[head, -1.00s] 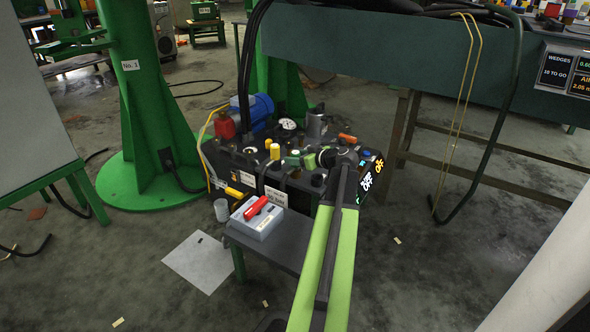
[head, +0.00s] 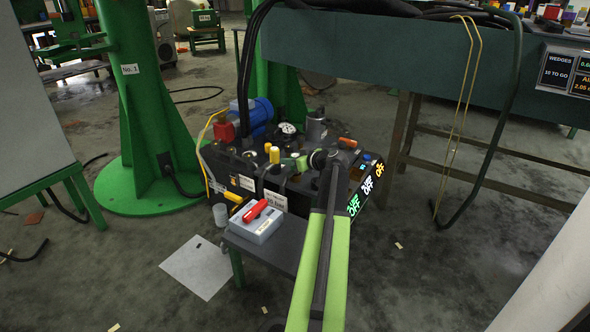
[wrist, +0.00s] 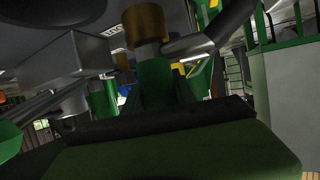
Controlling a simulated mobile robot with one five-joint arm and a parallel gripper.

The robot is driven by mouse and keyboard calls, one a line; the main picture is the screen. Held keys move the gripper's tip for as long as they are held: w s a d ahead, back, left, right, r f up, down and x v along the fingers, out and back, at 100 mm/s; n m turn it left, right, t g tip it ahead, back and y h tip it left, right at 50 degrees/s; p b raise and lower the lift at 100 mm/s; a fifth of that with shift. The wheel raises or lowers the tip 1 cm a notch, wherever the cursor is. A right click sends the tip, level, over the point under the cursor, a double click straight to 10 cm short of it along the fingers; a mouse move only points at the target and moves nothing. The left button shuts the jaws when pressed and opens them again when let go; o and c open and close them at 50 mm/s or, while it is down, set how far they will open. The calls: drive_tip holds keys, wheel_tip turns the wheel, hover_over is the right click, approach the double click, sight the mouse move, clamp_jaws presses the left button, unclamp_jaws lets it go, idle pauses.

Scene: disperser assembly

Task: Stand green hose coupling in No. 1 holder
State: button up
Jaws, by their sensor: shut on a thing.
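My arm reaches from the bottom of the head view to the dark machine, and my gripper (head: 310,160) is at the machine's top right. A small green piece (head: 301,163), which looks like the green hose coupling, is at its jaws. In the wrist view a green body (wrist: 156,84) stands upright just beyond the dark jaw edge, below a brass-coloured cylinder (wrist: 147,26). My gripper (wrist: 158,112) is shut on the green coupling; the jaws hide part of it. A "No. 1" label (head: 130,69) is on the green column; I cannot make out a holder with that number.
The machine top (head: 245,166) is crowded with a yellow-capped post (head: 275,155), a gauge (head: 288,128) and a blue motor (head: 255,112). A green hose (head: 490,150) hangs at right.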

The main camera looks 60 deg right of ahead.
clamp_jaws()
wheel_tip(320, 180, up, 10)
drive_tip(key=p, duration=1)
drive_tip(key=shift+r, duration=0.2)
